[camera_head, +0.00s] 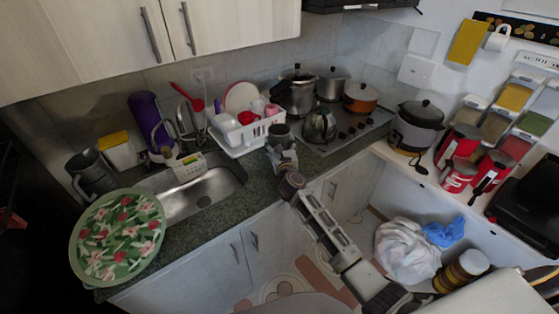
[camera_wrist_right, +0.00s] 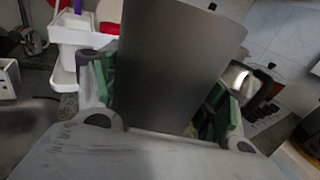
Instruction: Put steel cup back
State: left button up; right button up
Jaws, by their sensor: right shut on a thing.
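The steel cup (camera_head: 278,134) is dark grey in the head view, in front of the white dish rack, over or at the counter. It fills the middle of the right wrist view (camera_wrist_right: 178,62), tilted in that picture. My right gripper (camera_head: 285,158) is shut on the cup, with a green-padded finger on each side of it in the wrist view (camera_wrist_right: 165,95). I cannot tell whether the cup's base touches the counter. My left gripper is not in view.
The white dish rack (camera_head: 240,135) with cups and a plate stands just behind the cup. The sink (camera_head: 200,196) is to the left. The kettle (camera_head: 319,126) and several pots stand on the stove (camera_head: 352,121) to the right. A little bare counter (camera_head: 262,176) shows between the sink and my gripper.

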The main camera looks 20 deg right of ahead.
jog(key=shift+f+b, duration=0.4)
jog(key=shift+f, duration=1.05)
jog(key=shift+f+b, duration=0.85)
jog(key=shift+f, duration=1.05)
jog(key=shift+f, duration=0.15)
jog(key=o, duration=1.2)
jog(key=shift+r, duration=0.2)
